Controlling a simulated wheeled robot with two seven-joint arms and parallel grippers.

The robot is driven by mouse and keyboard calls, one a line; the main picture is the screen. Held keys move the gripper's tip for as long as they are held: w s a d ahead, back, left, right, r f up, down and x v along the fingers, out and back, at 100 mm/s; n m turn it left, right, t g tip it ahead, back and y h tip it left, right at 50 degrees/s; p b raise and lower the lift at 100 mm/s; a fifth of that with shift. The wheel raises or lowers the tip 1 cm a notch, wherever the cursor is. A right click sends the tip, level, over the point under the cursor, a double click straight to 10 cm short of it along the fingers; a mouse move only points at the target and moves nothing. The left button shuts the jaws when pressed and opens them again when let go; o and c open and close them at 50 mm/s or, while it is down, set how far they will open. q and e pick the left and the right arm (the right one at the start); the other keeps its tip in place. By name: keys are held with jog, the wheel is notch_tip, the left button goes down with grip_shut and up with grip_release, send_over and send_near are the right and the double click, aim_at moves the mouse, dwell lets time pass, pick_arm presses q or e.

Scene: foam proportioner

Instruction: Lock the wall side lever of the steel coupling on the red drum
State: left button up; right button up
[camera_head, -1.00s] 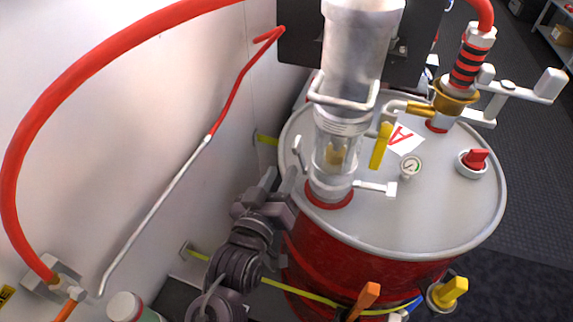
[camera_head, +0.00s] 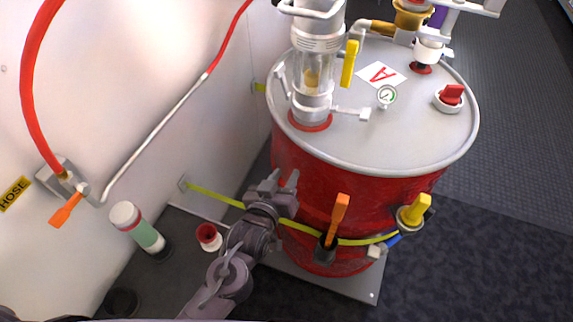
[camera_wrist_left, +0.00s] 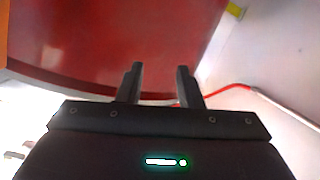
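The steel coupling (camera_head: 312,103) stands on the grey lid of the red drum (camera_head: 375,150), under a clear sight tube. Its wall side lever (camera_head: 282,82) points up, tilted, close beside the coupling on the left. Its other lever (camera_head: 352,112) sticks out flat to the right. My left gripper (camera_head: 280,179) is below the lid rim, in front of the drum's wall side, well apart from the coupling. In the left wrist view its two fingers (camera_wrist_left: 160,70) stand apart with nothing between them, facing the red drum side. My right gripper is out of view.
The white wall (camera_head: 170,60) bounds the left, with a red hose and metal pipe. A yellow strap (camera_head: 215,196) crosses near my left gripper. Orange (camera_head: 337,215) and yellow (camera_head: 414,208) handles stick out at the drum front. A brass coupling (camera_head: 412,20) stands behind. Dark floor at right is clear.

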pick_arm(q)
notch_tip(320, 180, down, 6)
jog(key=s+g, duration=0.1)
jog(key=shift+s+a+f, duration=0.15)
jog(key=shift+a+f, duration=0.1)
jog(key=shift+a, duration=0.05)
dwell(0.5)
